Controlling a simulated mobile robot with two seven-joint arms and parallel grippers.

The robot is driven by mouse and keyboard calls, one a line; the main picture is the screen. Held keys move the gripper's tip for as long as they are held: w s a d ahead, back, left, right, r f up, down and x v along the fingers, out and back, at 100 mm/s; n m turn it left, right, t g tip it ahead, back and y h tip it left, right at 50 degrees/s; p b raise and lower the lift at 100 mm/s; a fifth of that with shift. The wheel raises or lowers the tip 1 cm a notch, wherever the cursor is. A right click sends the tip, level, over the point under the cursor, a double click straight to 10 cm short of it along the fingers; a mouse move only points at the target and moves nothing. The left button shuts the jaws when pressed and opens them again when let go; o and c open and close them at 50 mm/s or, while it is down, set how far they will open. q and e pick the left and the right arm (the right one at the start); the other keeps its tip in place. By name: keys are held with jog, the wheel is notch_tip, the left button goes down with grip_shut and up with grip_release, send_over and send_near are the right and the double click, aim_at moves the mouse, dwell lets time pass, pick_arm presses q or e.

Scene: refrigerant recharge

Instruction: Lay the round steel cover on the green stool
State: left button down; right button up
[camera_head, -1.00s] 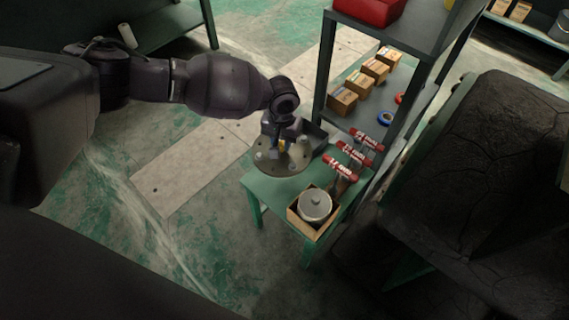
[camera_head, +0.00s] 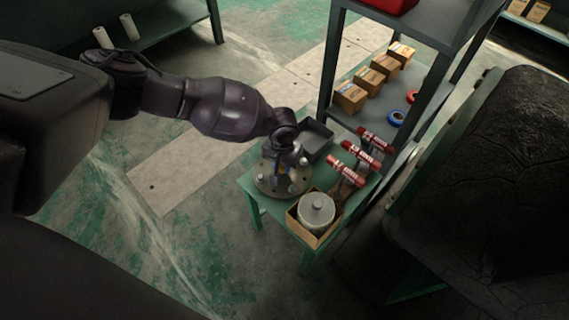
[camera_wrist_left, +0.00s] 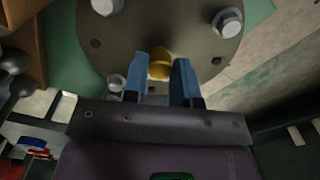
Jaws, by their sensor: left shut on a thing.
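The round steel cover (camera_head: 268,187) is a grey disc with bolts around its rim and a brass knob (camera_wrist_left: 159,66) in the middle. It is at the left part of the green stool's top (camera_head: 246,181), beside a wooden box. My left gripper (camera_head: 281,168) is above the cover, its blue fingers (camera_wrist_left: 160,78) shut on the knob. The cover looks level and very low over the stool; I cannot tell if it touches. The cover also shows in the left wrist view (camera_wrist_left: 190,25), with some green top (camera_wrist_left: 258,14) beyond its edge. My right gripper is not in view.
The wooden box (camera_head: 297,225) with a grey lidded pot (camera_head: 317,210) stands at the stool's front. A dark tray (camera_head: 318,140) is at the back. Several red cylinders (camera_head: 354,150) lie along the right side. A shelf unit (camera_head: 330,70) with cardboard boxes stands behind.

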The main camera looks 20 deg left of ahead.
pick_arm(q)
jog(key=shift+w+f, duration=0.1)
jog(key=shift+f, duration=0.15)
jog(key=shift+r, duration=0.15)
jog(key=c, duration=0.9)
grip_release()
